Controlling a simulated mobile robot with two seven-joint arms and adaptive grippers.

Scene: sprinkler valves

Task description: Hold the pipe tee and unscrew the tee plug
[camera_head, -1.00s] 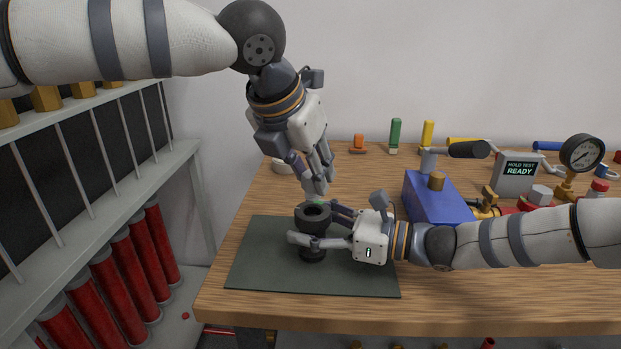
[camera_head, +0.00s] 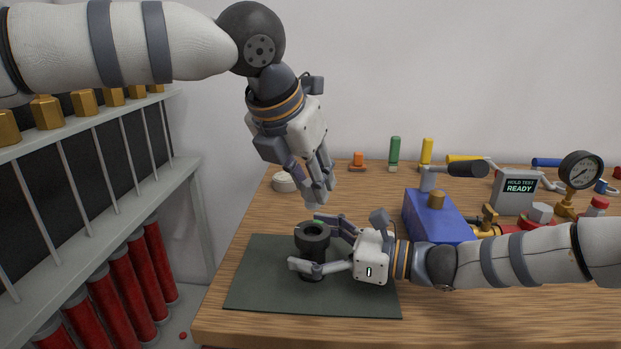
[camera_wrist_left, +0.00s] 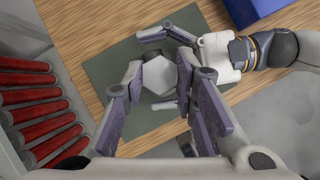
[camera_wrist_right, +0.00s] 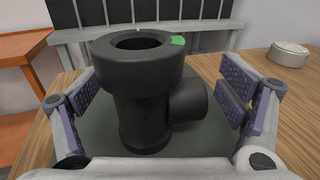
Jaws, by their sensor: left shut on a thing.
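The black pipe tee (camera_head: 313,243) stands upright on the dark mat (camera_head: 262,285), with its top bore uncovered and a green mark on its rim. The right wrist view shows the tee (camera_wrist_right: 140,95) with its side branch pointing right. My right gripper (camera_head: 312,247) is open around it, one finger on each side, with small gaps visible in the wrist view (camera_wrist_right: 160,95). My left gripper (camera_head: 318,200) is above the tee, shut on the light grey hexagonal tee plug (camera_wrist_left: 160,75). The plug is clear of the tee.
A blue box (camera_head: 432,215) stands just beyond my right forearm. A gauge (camera_head: 581,170) and a "HOLD TEST READY" display (camera_head: 519,188) are at the right. A round whitish lid (camera_head: 284,182) lies at the back left. A rack with red cylinders (camera_head: 128,270) is left of the table.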

